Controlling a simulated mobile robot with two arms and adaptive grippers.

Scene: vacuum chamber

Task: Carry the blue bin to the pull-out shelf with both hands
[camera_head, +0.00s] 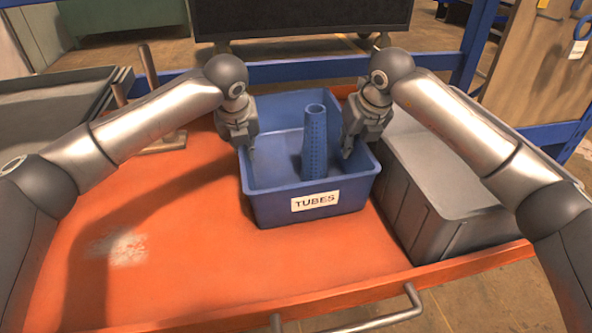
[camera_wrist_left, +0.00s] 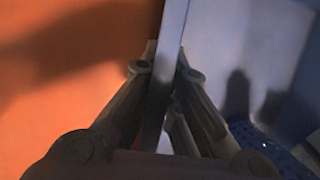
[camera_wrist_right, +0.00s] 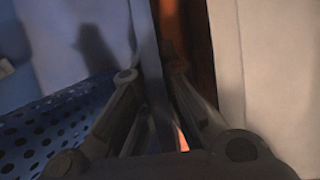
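The blue bin (camera_head: 270,205), labelled TUBES, sits upright on an orange surface (camera_head: 150,285) that has a metal handle (camera_head: 370,322) at its front edge. A perforated blue tube (camera_head: 314,145) stands inside the bin. My left gripper (camera_head: 250,145) is at the bin's left rim; in the left wrist view its fingers (camera_wrist_left: 165,55) close on either side of the bin wall (camera_wrist_left: 172,30). My right gripper (camera_head: 347,153) is at the right rim; in the right wrist view its fingers (camera_wrist_right: 153,75) straddle that wall (camera_wrist_right: 143,35) closely. The fingertips are partly hidden.
A grey bin (camera_head: 445,215) stands close to the right of the blue bin. Grey trays (camera_head: 50,110) and a stand with a post (camera_head: 150,70) are at the back left. The orange surface is clear at front left.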

